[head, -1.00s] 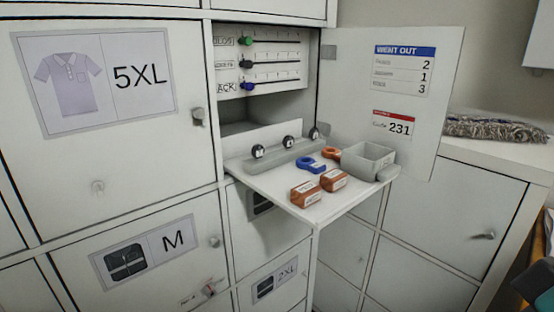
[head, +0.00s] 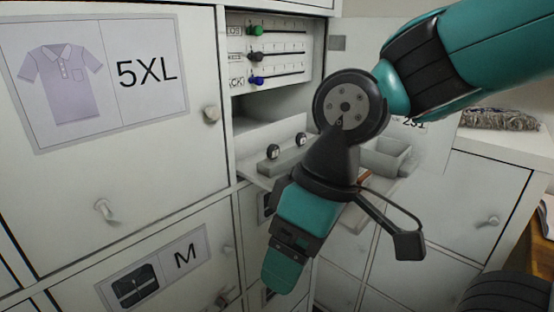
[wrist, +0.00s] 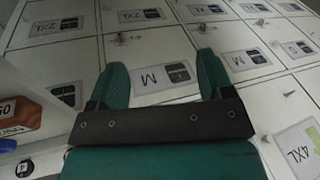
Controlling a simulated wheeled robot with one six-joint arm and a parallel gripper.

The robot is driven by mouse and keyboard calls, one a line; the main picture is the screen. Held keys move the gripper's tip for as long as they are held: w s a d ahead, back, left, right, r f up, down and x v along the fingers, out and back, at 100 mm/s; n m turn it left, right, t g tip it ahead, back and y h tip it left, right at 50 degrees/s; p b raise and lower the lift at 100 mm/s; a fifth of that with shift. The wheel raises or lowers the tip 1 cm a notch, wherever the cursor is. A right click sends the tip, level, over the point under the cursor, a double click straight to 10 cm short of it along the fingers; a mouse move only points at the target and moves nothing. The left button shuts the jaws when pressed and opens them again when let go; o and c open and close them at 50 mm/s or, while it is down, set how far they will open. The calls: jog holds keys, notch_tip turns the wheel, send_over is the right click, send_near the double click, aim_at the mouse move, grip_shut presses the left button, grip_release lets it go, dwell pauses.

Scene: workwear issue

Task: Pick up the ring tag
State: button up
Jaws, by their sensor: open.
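The fold-down shelf (head: 258,178) juts from the open compartment in the head view. The blue and orange ring tags seen there earlier are now hidden behind my arm; only an orange-brown sliver (head: 363,177) shows, too little to identify. My gripper (head: 282,272) hangs in front of the shelf, pointing down. In the wrist view my gripper (wrist: 162,80) has its teal fingers apart with nothing between them. A labelled orange-brown block (wrist: 22,112) lies at the left edge there, with a bit of blue (wrist: 8,145) below it, which may be a ring tag.
A grey tray (head: 385,158) stands on the shelf's right side, partly covered by my arm. A grey rail with round dials (head: 301,139) lies at the back. Locker doors with knobs surround the shelf, including the 5XL door (head: 105,160).

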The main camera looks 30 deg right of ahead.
jog(key=w+d+r+m+h+p, duration=0.15)
jog(key=w+d+r+p, duration=0.25)
jog(key=w+d+r, duration=0.5)
jog(key=w+d+r+m+h+p, duration=0.15)
jog(key=w+d+r+p, duration=0.25)
jog(key=w+d+r, duration=0.55)
jog(key=shift+h, duration=0.4)
jog(key=d+f, duration=0.1)
jog(key=f, duration=0.3)
jog(key=w+f+p, duration=0.1)
jog(key=f, duration=0.3)
jog(key=d+f+p, duration=0.1)
jog(key=f, duration=0.4)
jog(key=shift+w+d+f, duration=0.1)
jog(key=shift+w+d, duration=0.2)
jog(key=shift+w, duration=0.1)
jog(key=shift+s+f+p, duration=0.2)
jog(key=shift+f+p, duration=1)
jog(key=shift+f, duration=1.8)
jog(key=c, duration=1)
